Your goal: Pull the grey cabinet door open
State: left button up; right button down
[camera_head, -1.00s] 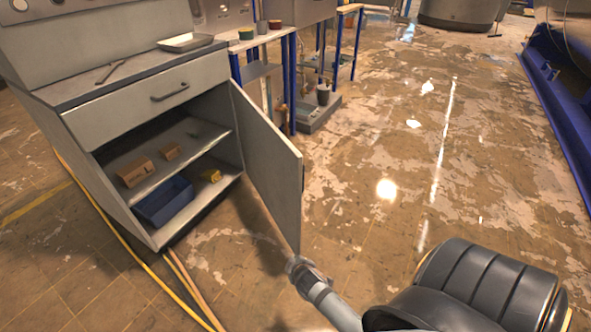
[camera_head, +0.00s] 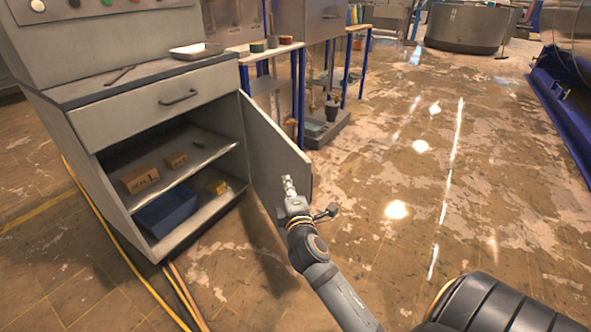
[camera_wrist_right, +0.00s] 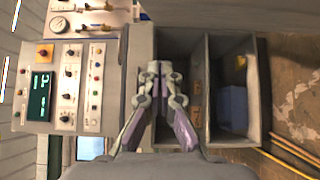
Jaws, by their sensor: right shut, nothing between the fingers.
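The grey cabinet (camera_head: 92,130) stands at the left with its lower compartment exposed. Its grey door (camera_head: 262,140) is swung wide open on the hinges at the right side. My right gripper (camera_head: 289,184) is shut and empty. In the head view it overlaps the door's inner face near the free edge; I cannot tell whether it touches. In the right wrist view the closed fingers (camera_wrist_right: 160,72) point toward the cabinet, with its shelves (camera_wrist_right: 207,95) at the right. The door's lower free corner is hidden behind my right arm. My left gripper is out of view.
Inside are small brown boxes (camera_head: 141,180), a blue bin (camera_head: 166,212) and a yellow item (camera_head: 217,187). The drawer above has a dark handle (camera_head: 178,97). Yellow cables (camera_head: 118,241) run along the floor at the cabinet. The floor right of the door is open.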

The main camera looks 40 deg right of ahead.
aim_at(295, 168)
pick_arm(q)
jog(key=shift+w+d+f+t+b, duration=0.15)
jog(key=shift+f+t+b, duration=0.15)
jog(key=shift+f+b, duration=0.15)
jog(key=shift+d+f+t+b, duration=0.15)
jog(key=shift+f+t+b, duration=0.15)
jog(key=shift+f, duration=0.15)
pick_arm(e)
jog(key=w+d, duration=0.2)
jog(key=d, duration=0.1)
jog(key=w+d, duration=0.3)
jog(key=shift+w+d, duration=0.1)
jog(key=shift+d, duration=0.05)
